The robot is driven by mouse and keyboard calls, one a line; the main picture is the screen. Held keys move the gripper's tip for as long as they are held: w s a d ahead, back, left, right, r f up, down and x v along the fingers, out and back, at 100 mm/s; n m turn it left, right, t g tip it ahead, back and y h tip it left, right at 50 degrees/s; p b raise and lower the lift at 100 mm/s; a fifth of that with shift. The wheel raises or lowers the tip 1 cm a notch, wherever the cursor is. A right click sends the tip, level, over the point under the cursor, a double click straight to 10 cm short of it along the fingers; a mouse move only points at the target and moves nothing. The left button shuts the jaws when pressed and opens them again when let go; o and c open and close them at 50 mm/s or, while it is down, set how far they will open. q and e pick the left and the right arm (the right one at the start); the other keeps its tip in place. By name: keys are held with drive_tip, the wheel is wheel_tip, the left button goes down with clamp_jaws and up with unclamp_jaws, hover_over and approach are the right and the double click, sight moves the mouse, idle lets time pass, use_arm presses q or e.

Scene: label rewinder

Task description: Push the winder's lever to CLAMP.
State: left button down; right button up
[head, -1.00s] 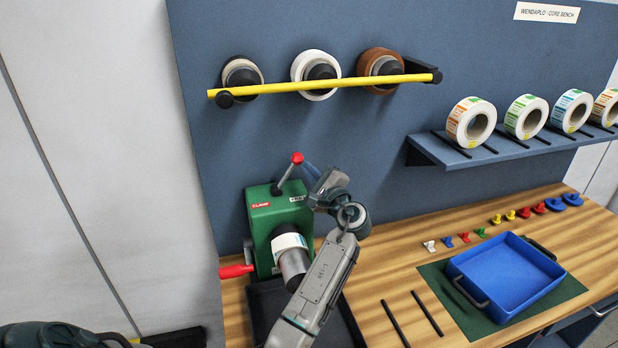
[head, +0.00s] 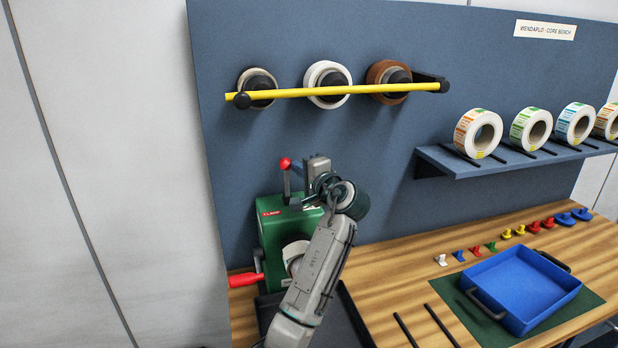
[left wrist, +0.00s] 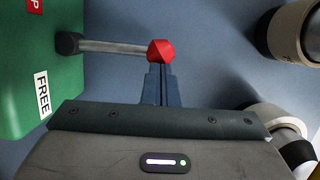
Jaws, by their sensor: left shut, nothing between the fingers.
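The green winder (head: 275,235) stands at the left end of the bench, with a red CLAMP label (head: 271,212) on its left top edge. Its lever, a grey rod with a red knob (head: 285,163), stands about upright between the two labels. In the left wrist view the red knob (left wrist: 161,52) is right at my fingertips, and the white FREE label (left wrist: 42,93) shows on the green housing. My left gripper (head: 298,170) is shut and empty, just right of the lever; its fingertips appear to be against the knob. My right gripper is out of view.
A red handle (head: 246,280) sticks out from the winder's left side. A yellow bar (head: 340,91) crosses in front of rolls on the wall above. A blue tray (head: 522,295) and small coloured pieces lie right. Label rolls stand on a shelf (head: 510,155).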

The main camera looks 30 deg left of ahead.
use_arm(q)
drive_tip(key=shift+s+a+n+h+b, duration=0.45)
drive_tip(key=shift+s+a+n, duration=0.55)
drive_tip(key=shift+s+n, duration=0.15)
drive_tip(key=shift+s+a+f+n+h+b, duration=0.15)
drive_tip(key=shift+s+a+n+h, duration=0.05)
drive_tip(key=shift+s+a+n, duration=0.35)
drive_tip(key=shift+s+a+f+n+h+b, duration=0.15)
drive_tip(key=shift+s+a+n, duration=0.25)
drive_tip(key=shift+s+a, duration=0.15)
use_arm(e)
drive_tip(key=shift+a+f, duration=0.45)
drive_tip(key=shift+f, duration=0.4)
drive_tip(key=shift+d, duration=0.45)
drive_tip(key=shift+r, duration=0.15)
